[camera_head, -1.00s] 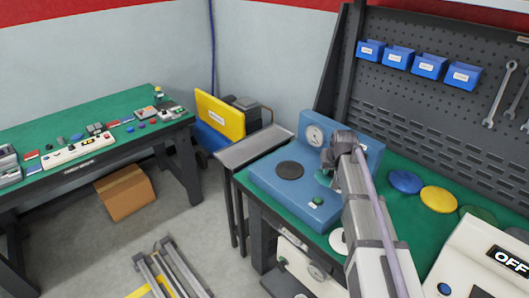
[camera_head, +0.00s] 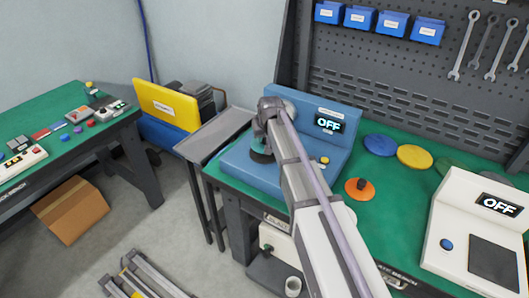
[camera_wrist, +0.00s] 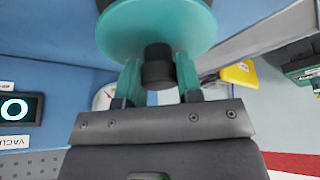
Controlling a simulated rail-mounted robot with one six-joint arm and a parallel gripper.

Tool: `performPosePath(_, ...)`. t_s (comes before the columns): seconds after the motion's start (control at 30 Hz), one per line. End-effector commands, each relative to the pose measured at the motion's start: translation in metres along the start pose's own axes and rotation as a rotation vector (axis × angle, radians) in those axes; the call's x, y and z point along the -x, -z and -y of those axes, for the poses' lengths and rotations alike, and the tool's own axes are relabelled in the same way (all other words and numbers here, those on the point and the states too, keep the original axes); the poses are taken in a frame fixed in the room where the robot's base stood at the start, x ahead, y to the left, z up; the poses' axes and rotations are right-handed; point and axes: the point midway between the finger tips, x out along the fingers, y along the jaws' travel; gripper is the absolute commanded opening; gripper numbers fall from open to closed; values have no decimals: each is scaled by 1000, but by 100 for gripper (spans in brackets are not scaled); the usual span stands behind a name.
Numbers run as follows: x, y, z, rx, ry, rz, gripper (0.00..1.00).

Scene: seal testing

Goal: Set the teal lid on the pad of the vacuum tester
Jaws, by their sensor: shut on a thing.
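The teal lid (camera_wrist: 157,38) shows large at the top of the wrist view, with its dark knob (camera_wrist: 157,68) between my fingers. My gripper (camera_wrist: 158,80) is shut on that knob. In the head view a small part of the teal lid (camera_head: 262,156) shows under my wrist, over the blue vacuum tester (camera_head: 232,170). The tester's display (camera_head: 328,124) reads OFF. The dark pad is mostly hidden by the lid and my arm; a dark edge shows beyond the lid in the wrist view. I cannot tell whether lid and pad touch.
An orange lid (camera_head: 360,189) with a dark knob lies right of my arm. Blue (camera_head: 380,145) and yellow (camera_head: 415,157) discs lie behind it. A white device (camera_head: 470,225) reading OFF stands at right. A pegboard (camera_head: 400,85) rises behind the bench.

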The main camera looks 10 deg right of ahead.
Motion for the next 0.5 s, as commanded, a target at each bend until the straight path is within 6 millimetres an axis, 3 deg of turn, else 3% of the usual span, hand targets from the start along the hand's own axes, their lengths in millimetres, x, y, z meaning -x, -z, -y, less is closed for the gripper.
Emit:
performPosePath(0.23, -35, -14, 0, 0, 0, 0, 0)
performPosePath(0.5, -32, -13, 0, 0, 0, 0, 0)
